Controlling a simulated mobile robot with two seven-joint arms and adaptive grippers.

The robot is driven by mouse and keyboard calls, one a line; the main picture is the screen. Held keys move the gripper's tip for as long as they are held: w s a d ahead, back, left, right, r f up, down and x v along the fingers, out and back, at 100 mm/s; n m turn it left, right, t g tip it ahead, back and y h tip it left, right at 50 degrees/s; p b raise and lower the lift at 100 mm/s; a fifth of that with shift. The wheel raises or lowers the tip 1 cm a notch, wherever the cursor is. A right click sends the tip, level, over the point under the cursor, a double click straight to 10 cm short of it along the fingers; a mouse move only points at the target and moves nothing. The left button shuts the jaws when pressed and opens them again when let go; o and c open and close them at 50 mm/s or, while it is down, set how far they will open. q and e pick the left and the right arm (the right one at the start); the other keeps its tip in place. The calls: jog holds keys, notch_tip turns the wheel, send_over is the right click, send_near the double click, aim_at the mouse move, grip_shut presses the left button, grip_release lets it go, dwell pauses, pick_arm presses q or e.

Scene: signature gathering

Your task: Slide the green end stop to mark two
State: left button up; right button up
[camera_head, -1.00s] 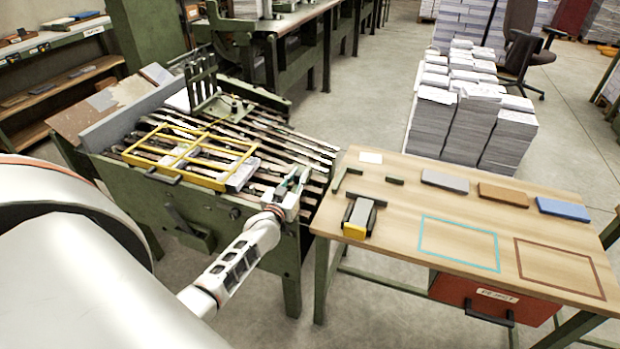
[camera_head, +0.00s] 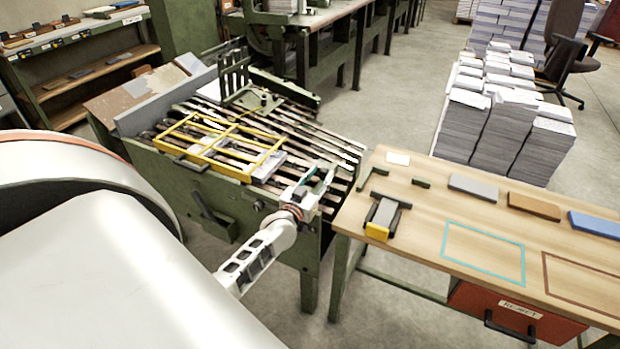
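A green plate with upright bars (camera_head: 248,95), which looks like the green end stop, stands on the slatted bed (camera_head: 325,150) of the green machine, toward its far side. The marks on the machine are too small to read. My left gripper (camera_head: 322,177) is over the bed's near right corner, well apart from the green plate. My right gripper is out of view.
A yellow frame (camera_head: 208,146) lies on the bed between my arm and the green plate. A wooden table (camera_head: 420,215) stands close on the right, with a yellow-ended tool (camera_head: 381,218) and several flat blocks. Paper stacks (camera_head: 505,125) stand behind it.

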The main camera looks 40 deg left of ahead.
pick_arm(q)
jog(key=v, duration=0.9)
jog(key=shift+s, duration=0.3)
jog(key=s+d+f+m+g+h, duration=0.2)
jog(key=s+d+m, duration=0.1)
jog(key=d, duration=0.3)
jog(key=s+d+f+m+g+h, duration=0.2)
jog(key=s+d+m+g, duration=0.15)
jog(key=d, duration=0.25)
jog(key=s+a+r+m+g+y, duration=0.1)
jog(key=s+r+m+g+y, duration=0.1)
jog(key=s, duration=0.6)
jog(key=s+a+r+m+g+y, duration=0.1)
jog(key=s+r+g+y, duration=0.15)
jog(key=s, duration=0.55)
jog(key=w+d+f+n+t+h, duration=0.1)
jog(key=d+f+n+t+h, duration=0.1)
jog(key=d+f+h, duration=0.5)
jog(key=d+f+t, duration=0.1)
jog(key=d+f, duration=0.5)
jog(key=d, duration=0.3)
jog(key=shift+w+f+h, duration=0.35)
